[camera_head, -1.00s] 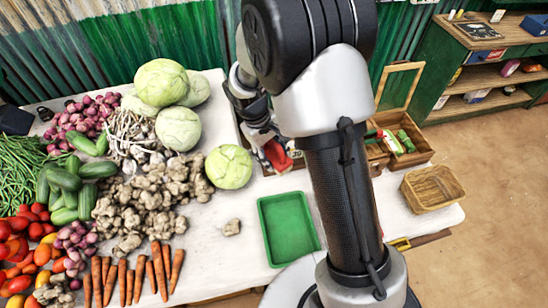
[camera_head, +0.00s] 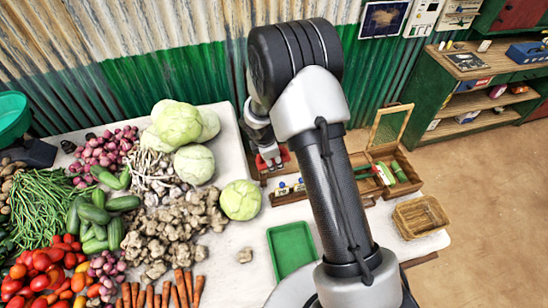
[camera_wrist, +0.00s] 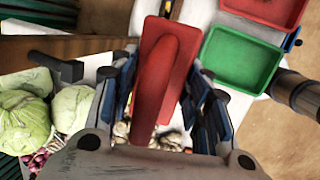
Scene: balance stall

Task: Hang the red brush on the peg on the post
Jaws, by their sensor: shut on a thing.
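The red brush (camera_wrist: 160,85) is between the fingers of my gripper (camera_wrist: 165,100) in the wrist view, its broad red end pointing to the top of the picture. In the head view my gripper (camera_head: 271,160) is beyond the table's back edge area, with only a little of the red brush (camera_head: 286,154) showing beside it. A brown wooden post (camera_wrist: 50,47) lies across the left of the wrist view, with a dark peg (camera_wrist: 58,67) beside it. The peg is left of the brush and apart from it. I cannot make out the post in the head view.
A green tray (camera_head: 291,250) lies on the white table, also seen in the wrist view (camera_wrist: 240,60) near a red tray (camera_wrist: 272,8). Cabbages (camera_head: 195,164) and other vegetables fill the left. An open wooden box (camera_head: 395,175) and a basket (camera_head: 421,216) stand right of my arm.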

